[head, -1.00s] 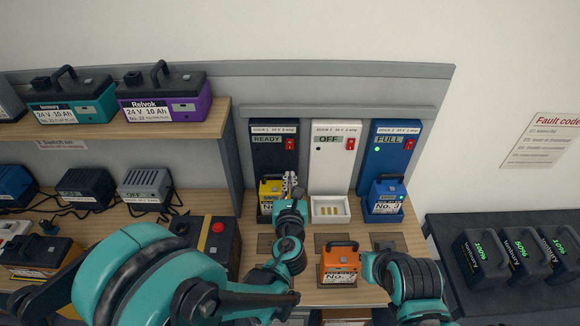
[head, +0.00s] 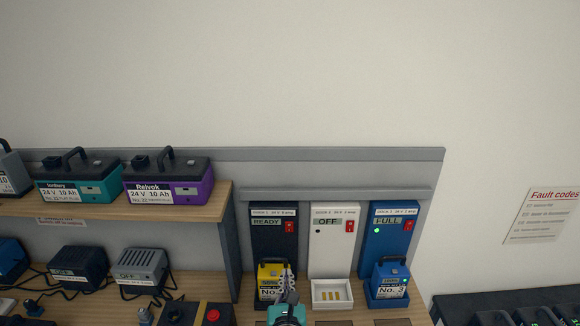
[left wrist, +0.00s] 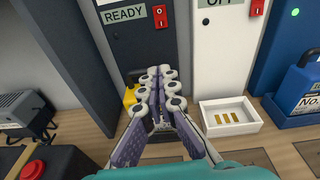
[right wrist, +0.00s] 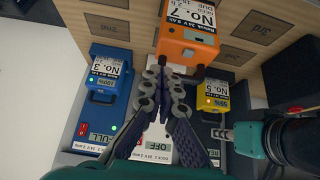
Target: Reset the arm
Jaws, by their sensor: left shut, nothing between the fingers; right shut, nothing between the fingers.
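My left gripper (head: 287,278) is shut and empty in front of the yellow battery (head: 268,270), which sits in the dark dock marked READY (head: 267,222). In the left wrist view its closed fingers (left wrist: 160,80) hide most of that battery (left wrist: 130,97); I cannot tell whether they touch it. My right gripper (right wrist: 164,78) is shut and empty in the right wrist view, close to the orange battery No. 7 (right wrist: 188,47). That view is upside down. My right arm and the orange battery are out of the head view.
The white dock marked OFF (head: 331,240) has an empty tray (head: 318,303). The blue dock marked FULL (head: 400,220) holds blue battery No. 3 (head: 388,286). A shelf (head: 215,200) with a teal battery (head: 90,190) and a purple battery (head: 168,190) stands left. A grey charger (head: 142,268) sits below.

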